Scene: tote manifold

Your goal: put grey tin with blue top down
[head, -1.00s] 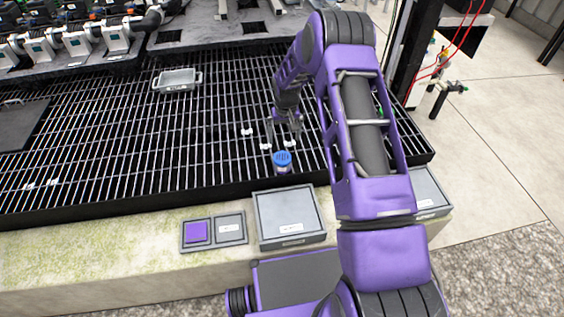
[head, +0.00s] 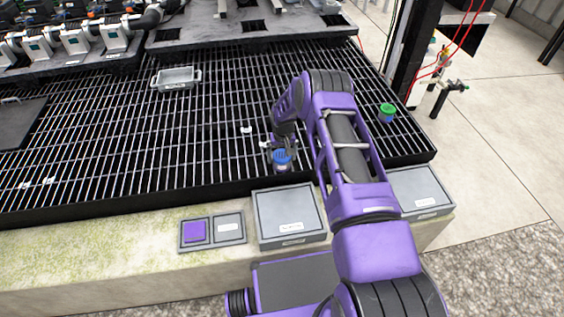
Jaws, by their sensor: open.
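The grey tin with a blue top (head: 282,159) stands upright on the black grating near its front edge, left of my arm. My gripper (head: 281,148) is at the tin, low over the grating and just behind it as seen from the head. The jaws are open, with the fingers partly hidden by the tin and by the arm's own end. I cannot tell whether a finger touches the tin.
A green-topped tin (head: 387,112) stands on the grating right of my arm. A small grey tray (head: 176,79) lies further back left. Flat grey boxes (head: 290,215) and a panel with a purple square (head: 196,231) sit on the front ledge. Much grating on the left is clear.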

